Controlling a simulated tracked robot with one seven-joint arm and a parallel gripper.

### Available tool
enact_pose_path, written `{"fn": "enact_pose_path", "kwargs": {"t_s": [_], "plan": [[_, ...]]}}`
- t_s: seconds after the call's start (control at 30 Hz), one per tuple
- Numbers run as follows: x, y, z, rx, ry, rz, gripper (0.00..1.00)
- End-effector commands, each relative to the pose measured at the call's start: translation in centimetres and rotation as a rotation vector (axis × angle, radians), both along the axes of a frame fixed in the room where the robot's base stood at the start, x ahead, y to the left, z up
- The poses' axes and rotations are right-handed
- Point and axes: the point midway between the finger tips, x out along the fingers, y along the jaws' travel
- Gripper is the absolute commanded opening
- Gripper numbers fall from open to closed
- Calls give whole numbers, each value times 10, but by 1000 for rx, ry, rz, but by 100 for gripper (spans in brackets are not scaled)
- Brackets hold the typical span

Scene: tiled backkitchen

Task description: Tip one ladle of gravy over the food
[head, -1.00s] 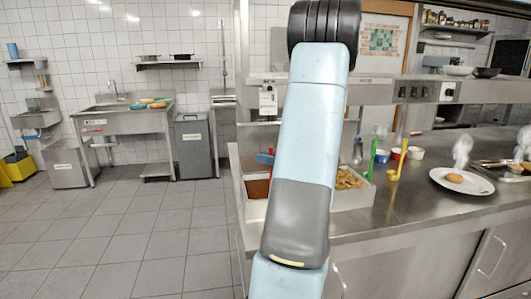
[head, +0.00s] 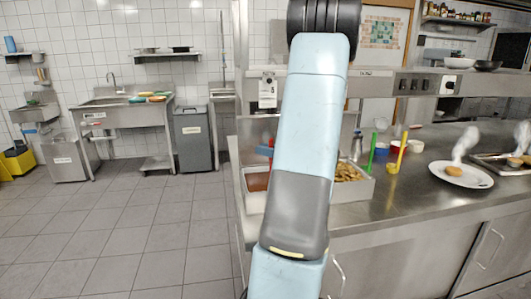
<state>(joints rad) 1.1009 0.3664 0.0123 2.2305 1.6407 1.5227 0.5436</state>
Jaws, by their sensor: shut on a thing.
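A white plate (head: 476,183) with a round brown piece of food (head: 453,171) sits on the steel counter at the right, with white steam above it. A yellow ladle-like tool (head: 399,155) and a green-handled tool (head: 371,155) stand upright left of the plate. A pan of reddish-brown contents (head: 257,182), possibly gravy, shows left of my arm. A red-and-blue piece (head: 264,150) shows above it, partly hidden. My arm rises through the middle and hides part of the counter. My gripper is out of view, as is anything in it.
A tray of golden pieces (head: 347,173) is right of my arm. Small cups (head: 395,146) stand behind the tools. A steaming metal tray (head: 500,168) is at the far right. A steel shelf (head: 430,85) runs above the counter. The tiled floor (head: 130,230) at left is clear.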

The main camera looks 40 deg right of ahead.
Motion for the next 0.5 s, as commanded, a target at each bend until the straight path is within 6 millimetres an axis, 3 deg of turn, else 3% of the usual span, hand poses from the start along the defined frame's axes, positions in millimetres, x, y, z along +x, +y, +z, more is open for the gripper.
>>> {"fn": "enact_pose_path", "kwargs": {"t_s": [0.5], "plan": [[1, 1, 34, -3, -1, 2, 0]]}}
